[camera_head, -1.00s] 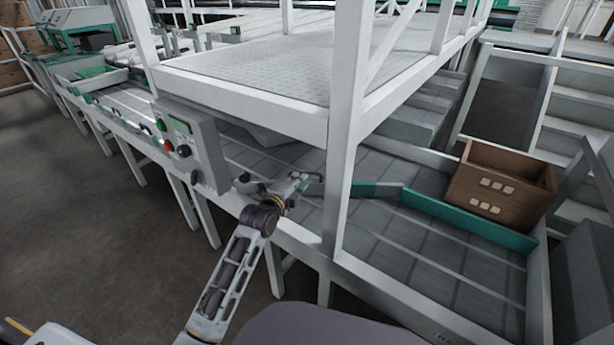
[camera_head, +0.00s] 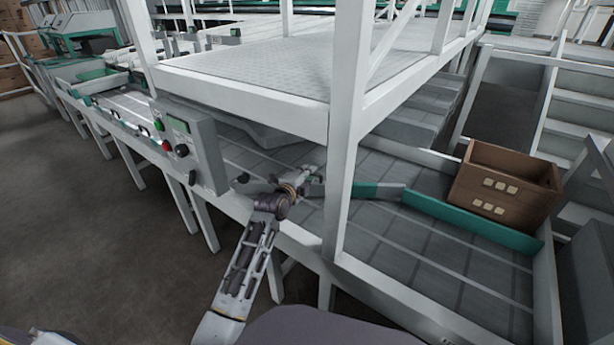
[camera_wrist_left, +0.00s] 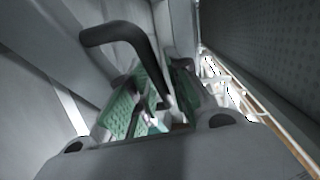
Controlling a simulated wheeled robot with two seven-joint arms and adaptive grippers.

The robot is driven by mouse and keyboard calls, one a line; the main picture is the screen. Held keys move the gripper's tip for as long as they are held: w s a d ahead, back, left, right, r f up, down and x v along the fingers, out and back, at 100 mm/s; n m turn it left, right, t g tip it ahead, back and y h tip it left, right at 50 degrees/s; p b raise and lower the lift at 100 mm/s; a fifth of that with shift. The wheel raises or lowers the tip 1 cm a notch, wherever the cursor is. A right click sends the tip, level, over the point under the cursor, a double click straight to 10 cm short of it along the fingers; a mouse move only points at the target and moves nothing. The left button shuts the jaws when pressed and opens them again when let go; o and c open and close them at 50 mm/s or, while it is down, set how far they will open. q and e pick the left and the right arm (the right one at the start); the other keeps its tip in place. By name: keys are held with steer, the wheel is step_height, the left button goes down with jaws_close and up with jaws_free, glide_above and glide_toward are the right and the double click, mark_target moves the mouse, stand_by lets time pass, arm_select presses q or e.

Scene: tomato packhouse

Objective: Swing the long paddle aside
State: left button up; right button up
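The long paddle (camera_head: 470,222) is a green bar lying across the grey belt, from near the white post to the crate at the right. A shorter green piece (camera_head: 375,190) joins its left end at a slight bend. My left gripper (camera_head: 314,180) is over the belt's near side, just left of the post, apart from the long bar. In the left wrist view its green-padded fingers (camera_wrist_left: 163,92) stand apart. A dark bent handle (camera_wrist_left: 122,34) reaches down between them; whether they touch it I cannot tell. My right gripper is not in view.
A control box (camera_head: 190,145) is at the left. A brown crate (camera_head: 530,205) sits behind the paddle's right end. The belt in front of the paddle is clear.

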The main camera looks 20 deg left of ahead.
arm_select(q)
jaws_close()
stand_by(0.4)
